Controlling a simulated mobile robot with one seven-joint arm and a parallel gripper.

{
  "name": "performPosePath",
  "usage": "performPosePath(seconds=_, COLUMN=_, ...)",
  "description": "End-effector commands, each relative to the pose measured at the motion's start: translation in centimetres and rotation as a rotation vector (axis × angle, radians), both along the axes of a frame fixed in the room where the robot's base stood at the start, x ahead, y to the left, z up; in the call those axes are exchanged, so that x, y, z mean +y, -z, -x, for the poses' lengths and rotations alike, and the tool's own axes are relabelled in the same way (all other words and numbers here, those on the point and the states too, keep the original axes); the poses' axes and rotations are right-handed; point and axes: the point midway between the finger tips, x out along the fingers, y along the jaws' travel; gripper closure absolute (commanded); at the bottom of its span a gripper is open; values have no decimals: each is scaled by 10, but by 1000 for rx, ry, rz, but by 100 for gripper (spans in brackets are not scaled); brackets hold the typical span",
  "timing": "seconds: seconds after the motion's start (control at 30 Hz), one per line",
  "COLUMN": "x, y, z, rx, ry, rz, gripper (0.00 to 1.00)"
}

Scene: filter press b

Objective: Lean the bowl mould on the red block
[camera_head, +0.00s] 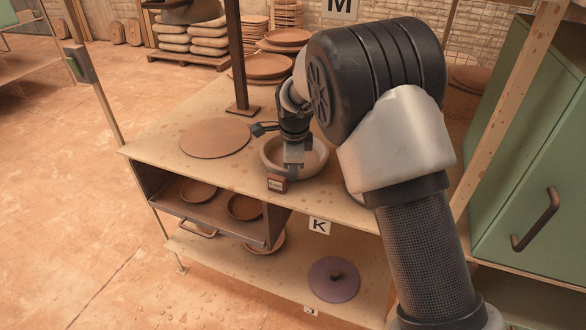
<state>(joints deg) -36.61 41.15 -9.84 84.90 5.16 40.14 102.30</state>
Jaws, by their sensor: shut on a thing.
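The bowl mould (318,160) is a pale beige round bowl on the upper board of the workbench, open side up. The red block (277,184) is small, with a pale label, and sits at the bowl's front-left, near the board's front edge. My gripper (293,163) points down at the near rim of the bowl mould and is shut on it. The red block is just in front of my gripper.
A flat round clay board (215,138) lies left of the bowl. A dark post (238,60) stands behind it. Below are an open drawer (210,218) with dishes and a shelf with a purple lid (333,279). A green cabinet (530,190) stands right.

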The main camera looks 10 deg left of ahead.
Motion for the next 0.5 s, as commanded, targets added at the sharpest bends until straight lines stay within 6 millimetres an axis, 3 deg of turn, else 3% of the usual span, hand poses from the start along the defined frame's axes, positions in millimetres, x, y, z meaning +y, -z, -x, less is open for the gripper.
performPosePath(seconds=0.5, x=1, y=2, z=-1, rx=-5, ry=0, rz=-2, gripper=100)
